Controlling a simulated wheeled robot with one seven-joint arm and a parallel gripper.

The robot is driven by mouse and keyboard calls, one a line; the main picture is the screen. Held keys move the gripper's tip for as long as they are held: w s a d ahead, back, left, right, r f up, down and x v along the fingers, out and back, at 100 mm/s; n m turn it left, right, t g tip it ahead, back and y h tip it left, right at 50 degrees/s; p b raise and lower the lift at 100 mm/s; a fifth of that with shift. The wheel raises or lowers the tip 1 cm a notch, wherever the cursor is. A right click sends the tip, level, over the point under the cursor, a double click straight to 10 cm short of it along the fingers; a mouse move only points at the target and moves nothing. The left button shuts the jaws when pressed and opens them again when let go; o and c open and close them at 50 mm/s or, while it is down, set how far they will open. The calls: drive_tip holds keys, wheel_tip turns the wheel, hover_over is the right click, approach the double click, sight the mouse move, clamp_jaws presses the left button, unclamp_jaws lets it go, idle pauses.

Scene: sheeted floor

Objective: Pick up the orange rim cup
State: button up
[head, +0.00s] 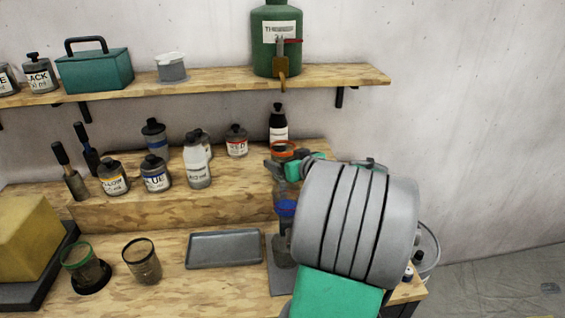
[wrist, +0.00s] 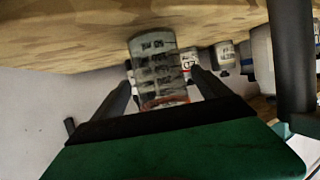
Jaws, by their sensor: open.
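The orange rim cup (head: 284,147) stands on the raised wooden step, mostly hidden behind my gripper and arm in the head view. In the wrist view, which looks upside down, the clear cup (wrist: 156,62) with dark markings shows its orange rim towards the bottom of the picture. My gripper (wrist: 163,80) is open, with one finger on each side of the cup. The cup lies between the fingers in that view; I cannot tell whether either finger touches it. In the head view my gripper (head: 287,167) is just in front of the cup.
A black-capped bottle (head: 279,125) stands behind the cup and a red-label jar (head: 237,142) to its left. Several paint bottles stand further left on the step. A shelf (head: 215,82) runs above.

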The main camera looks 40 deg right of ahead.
drive_tip(key=p+x, duration=0.1)
drive_tip(key=x, duration=0.3)
drive_tip(key=shift+w, duration=0.3)
drive_tip(key=shift+c, duration=0.3)
drive_tip(key=c, duration=1.4)
drive_tip(key=shift+c, duration=0.2)
